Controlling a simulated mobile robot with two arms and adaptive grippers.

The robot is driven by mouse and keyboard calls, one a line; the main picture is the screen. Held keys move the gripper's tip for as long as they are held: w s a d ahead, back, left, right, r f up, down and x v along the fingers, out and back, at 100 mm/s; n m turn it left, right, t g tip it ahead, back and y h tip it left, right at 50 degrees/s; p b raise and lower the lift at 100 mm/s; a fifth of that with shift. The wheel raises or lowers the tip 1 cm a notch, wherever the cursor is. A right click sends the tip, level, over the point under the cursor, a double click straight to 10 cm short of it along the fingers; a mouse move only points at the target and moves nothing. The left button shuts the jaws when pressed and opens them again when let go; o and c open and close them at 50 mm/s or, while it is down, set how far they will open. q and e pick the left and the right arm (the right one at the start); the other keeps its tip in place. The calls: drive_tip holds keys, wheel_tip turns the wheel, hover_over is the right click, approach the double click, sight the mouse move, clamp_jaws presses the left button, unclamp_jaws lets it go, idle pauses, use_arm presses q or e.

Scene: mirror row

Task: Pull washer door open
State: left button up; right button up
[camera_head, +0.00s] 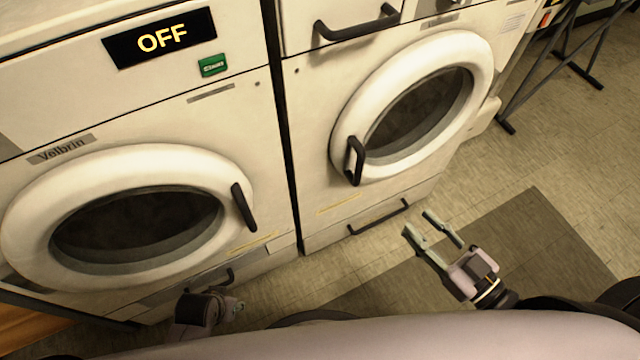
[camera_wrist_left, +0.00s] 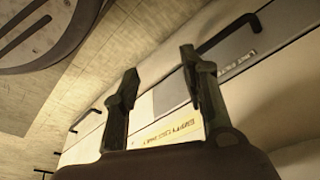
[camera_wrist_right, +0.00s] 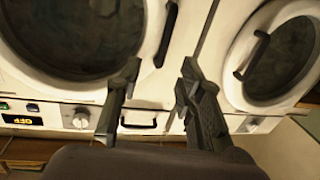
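Two white front-loading machines stand side by side. The right machine's round door (camera_head: 478,50) is closed, with a dark handle (camera_head: 354,160) on its left side. The left machine's door (camera_head: 130,160) is also closed, with a dark handle (camera_head: 243,207) on its right.
The right machine has a top drawer with a handle (camera_head: 355,27) and a low handle (camera_head: 378,218). The left machine has an OFF display (camera_head: 160,38) and a green button (camera_head: 212,66). A dark metal frame (camera_head: 540,70) stands at right. Floor is clear around a dark mat (camera_head: 545,235).

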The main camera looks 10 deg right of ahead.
sight(362, 169)
use_arm(q)
drive_tip(key=w+b+v, duration=0.2)
drive_tip(key=v, duration=0.6)
drive_tip(key=shift+w+r+t, duration=0.3)
drive_tip(key=shift+w+r, duration=0.05)
drive_tip(key=shift+r, duration=0.25)
use_arm(e)
drive_tip(key=x, duration=0.6)
drive_tip(key=r+x, duration=0.1)
drive_tip(key=x, duration=0.4)
drive_tip(key=a+r+x, duration=0.1)
drive_tip(key=x, duration=0.5)
drive_tip(key=shift+a+f, duration=0.1)
drive_tip(key=shift+a, duration=0.2)
use_arm(q)
drive_tip(key=shift+a, duration=0.1)
use_arm(e)
clamp_jaws()
